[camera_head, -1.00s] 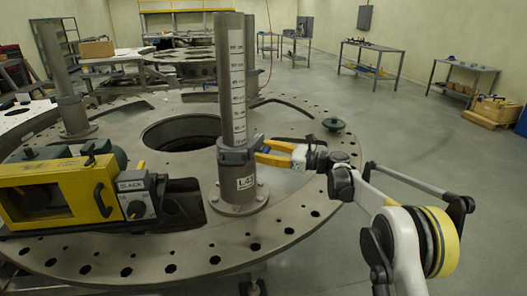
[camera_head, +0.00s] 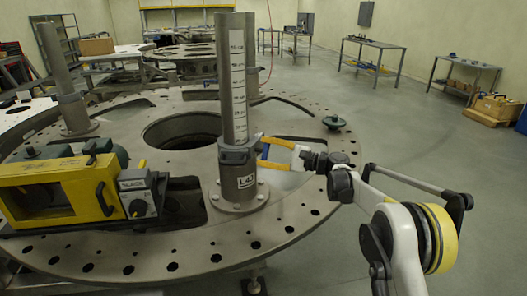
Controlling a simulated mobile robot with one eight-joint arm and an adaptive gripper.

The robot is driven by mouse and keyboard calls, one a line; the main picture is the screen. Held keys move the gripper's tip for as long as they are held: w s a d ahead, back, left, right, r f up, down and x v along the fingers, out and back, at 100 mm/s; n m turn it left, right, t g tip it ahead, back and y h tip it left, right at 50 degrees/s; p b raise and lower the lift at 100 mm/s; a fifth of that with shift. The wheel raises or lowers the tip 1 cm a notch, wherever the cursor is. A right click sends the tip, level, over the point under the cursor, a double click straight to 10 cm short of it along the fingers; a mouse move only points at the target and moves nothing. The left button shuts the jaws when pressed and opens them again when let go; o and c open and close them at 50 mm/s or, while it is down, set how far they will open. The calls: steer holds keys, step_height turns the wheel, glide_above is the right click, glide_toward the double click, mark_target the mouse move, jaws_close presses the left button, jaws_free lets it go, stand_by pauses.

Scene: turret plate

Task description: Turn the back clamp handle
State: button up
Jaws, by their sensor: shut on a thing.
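A grey post (camera_head: 236,80) with a printed scale stands upright in a flanged base (camera_head: 238,187) on the round turret plate (camera_head: 150,255). A dark clamp collar (camera_head: 237,154) rings the post. My gripper (camera_head: 261,151) reaches in from the right, its yellow fingers at the right side of this collar. It is shut on the clamp handle there, which is mostly hidden between the fingers; a small blue patch shows between them. A second post (camera_head: 62,75) with its own collar stands at the back left.
A yellow-framed machine (camera_head: 55,195) with a grey knob box sits on the plate at the left, close to the post. The plate has a large central hole (camera_head: 182,131). Open floor lies to the right.

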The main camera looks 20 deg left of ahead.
steer(key=n, duration=0.6)
steer(key=shift+f, duration=0.2)
steer(key=shift+n, duration=0.3)
steer(key=o, duration=1.2)
steer(key=shift+c, duration=0.2)
steer(key=shift+d, duration=0.1)
steer(key=d, duration=1.2)
steer(key=shift+s, duration=0.3)
